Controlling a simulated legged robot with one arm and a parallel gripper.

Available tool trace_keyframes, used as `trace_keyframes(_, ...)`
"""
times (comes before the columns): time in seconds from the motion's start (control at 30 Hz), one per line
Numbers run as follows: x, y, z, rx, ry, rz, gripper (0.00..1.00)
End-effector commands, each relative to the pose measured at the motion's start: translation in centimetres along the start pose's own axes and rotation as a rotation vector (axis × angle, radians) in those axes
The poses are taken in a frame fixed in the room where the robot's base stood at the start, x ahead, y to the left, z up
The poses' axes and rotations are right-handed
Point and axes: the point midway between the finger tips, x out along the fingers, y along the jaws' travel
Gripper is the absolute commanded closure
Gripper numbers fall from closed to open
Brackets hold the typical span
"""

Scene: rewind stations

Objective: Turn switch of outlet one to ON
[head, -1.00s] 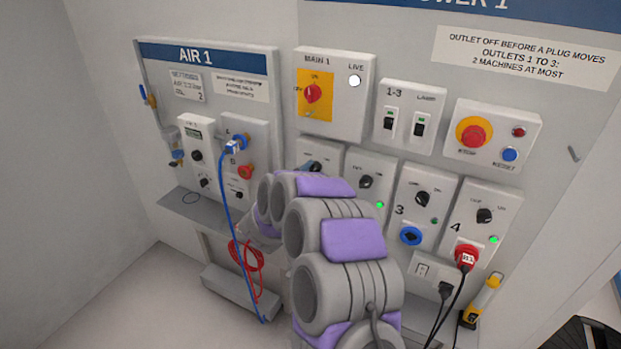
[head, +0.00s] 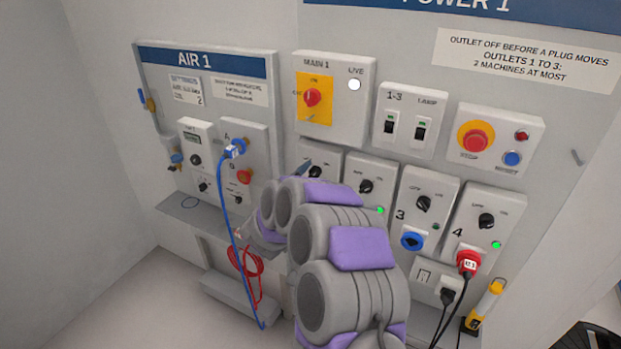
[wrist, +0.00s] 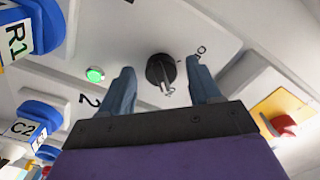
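In the wrist view, a black rotary switch (wrist: 160,70) sits on a white outlet panel, between my gripper's fingers. The panel's number is hidden, but its place beside the "2" label suggests outlet one. Its white pointer mark points down in the picture, towards a small, hard-to-read label. A green light (wrist: 95,74) on that panel is lit. My gripper (wrist: 163,84) is open, one finger on each side of the switch, with visible gaps.
Plugs marked R1 (wrist: 20,35) and C2 (wrist: 30,128) stick out beside the fingers in the wrist view. The main switch (head: 312,97) is above the outlets. A blue hose (head: 231,210) hangs left of my arm.

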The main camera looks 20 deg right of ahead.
Motion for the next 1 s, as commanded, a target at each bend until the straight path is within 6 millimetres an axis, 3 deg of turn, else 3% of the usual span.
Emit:
trace_keyframes(0.37, -1.0, -0.1, -0.1, 0.001, 0.000, 0.000, 0.37)
trace_keyframes(1.0, -14.2, -0.2, 0.1, 0.002, -0.004, -0.001, 0.37)
